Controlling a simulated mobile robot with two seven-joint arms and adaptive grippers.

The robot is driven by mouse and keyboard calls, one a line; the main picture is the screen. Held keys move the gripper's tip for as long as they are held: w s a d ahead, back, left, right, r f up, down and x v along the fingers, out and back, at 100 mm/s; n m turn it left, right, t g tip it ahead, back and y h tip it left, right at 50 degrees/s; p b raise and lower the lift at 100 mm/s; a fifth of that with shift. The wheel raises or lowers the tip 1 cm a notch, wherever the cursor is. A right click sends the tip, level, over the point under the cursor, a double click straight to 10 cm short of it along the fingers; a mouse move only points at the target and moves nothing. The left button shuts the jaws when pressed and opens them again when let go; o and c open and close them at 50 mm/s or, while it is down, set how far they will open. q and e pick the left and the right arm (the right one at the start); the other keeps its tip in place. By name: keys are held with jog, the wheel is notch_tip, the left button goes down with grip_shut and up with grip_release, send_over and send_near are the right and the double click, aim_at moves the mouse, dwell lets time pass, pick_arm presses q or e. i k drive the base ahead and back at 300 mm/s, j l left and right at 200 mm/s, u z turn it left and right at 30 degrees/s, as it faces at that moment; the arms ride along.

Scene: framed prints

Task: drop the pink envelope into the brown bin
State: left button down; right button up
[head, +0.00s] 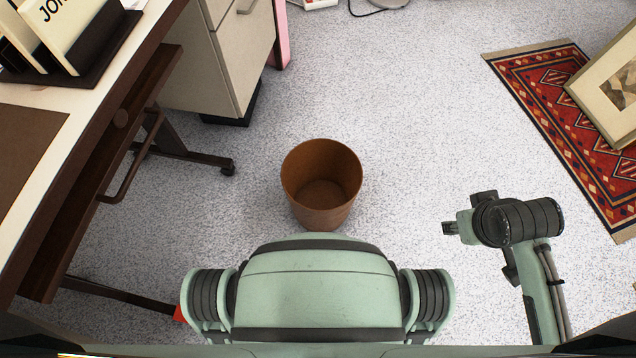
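The brown bin (322,207) stands upright on the floor just in front of my body. Its open top faces me and its visible inside looks empty. No pink envelope can be made out in the head view. My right gripper (450,228) is to the right of the bin, apart from it, pointing left. It is small and seen from above, so I cannot tell whether its fingers are open or shut. I see nothing hanging from it. My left gripper is out of view.
A desk (104,100) runs along the left, with a dark holder (100,58) of cards on top. A pale cabinet (212,62) and a pink strip (282,35) stand behind. A patterned rug (540,100) and framed print (612,90) are at right. Speckled floor between is clear.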

aim_at(316, 204)
jog(key=k+l, duration=0.2)
jog(key=l, duration=0.2)
jog(key=k+l, duration=0.45)
jog(key=l, duration=0.3)
